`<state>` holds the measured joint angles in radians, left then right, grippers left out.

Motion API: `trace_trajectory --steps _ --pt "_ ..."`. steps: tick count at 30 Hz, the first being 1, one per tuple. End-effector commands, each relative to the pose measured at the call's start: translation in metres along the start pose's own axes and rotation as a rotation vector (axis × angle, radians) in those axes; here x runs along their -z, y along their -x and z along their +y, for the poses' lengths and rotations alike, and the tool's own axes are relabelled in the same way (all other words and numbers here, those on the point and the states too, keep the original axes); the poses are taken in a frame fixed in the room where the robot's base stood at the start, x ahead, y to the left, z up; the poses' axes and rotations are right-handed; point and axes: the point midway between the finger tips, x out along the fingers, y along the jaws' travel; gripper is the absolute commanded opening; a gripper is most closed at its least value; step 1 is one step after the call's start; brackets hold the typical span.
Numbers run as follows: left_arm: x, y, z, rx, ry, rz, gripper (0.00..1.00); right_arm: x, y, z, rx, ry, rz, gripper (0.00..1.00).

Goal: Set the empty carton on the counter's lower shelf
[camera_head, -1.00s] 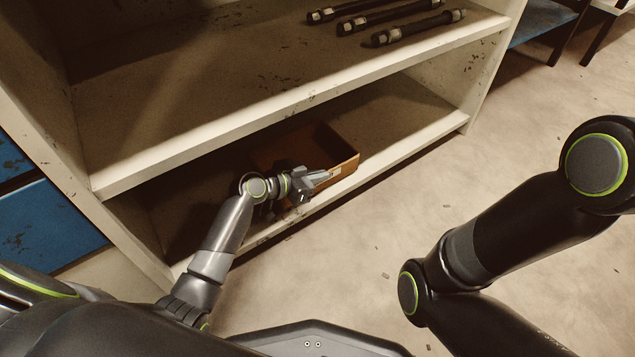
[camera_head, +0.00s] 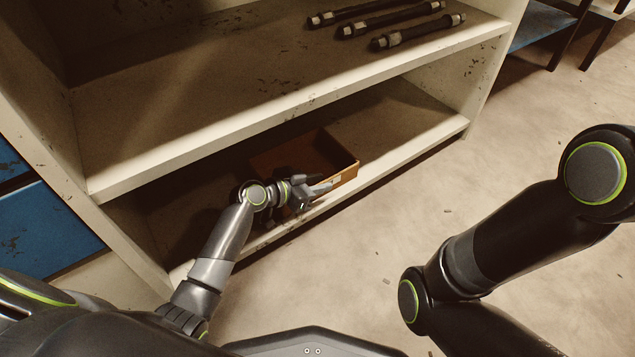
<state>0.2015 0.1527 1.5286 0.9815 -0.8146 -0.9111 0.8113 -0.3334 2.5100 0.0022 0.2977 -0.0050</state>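The carton (camera_head: 341,176), an open-topped brown box with a small pale label on its front, rests on the counter's lower shelf (camera_head: 410,128). It looks empty, though part of its inside is hidden. My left gripper (camera_head: 319,184) is at the carton's near left side, above the shelf's front edge. Its fingers look spread apart, one dark and one light. They overlap the carton's near wall in the picture, and I cannot tell whether they touch it. My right gripper is out of view; only links of my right arm show.
Several dark hoses with metal ends (camera_head: 391,22) lie on the shelf board above (camera_head: 250,95), which overhangs the carton. Blue drawers (camera_head: 45,228) stand at left. The lower shelf is clear to the carton's right. Open floor (camera_head: 350,260) lies in front.

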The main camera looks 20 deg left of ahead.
Motion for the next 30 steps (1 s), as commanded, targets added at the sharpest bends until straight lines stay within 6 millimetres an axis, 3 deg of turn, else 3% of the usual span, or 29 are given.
trace_trajectory --steps 15,30 --pt "0.004 0.069 0.000 0.001 0.000 -0.001 0.25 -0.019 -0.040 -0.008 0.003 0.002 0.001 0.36" --pt "0.002 0.076 0.000 0.000 0.000 0.000 0.25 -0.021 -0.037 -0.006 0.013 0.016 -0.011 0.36"
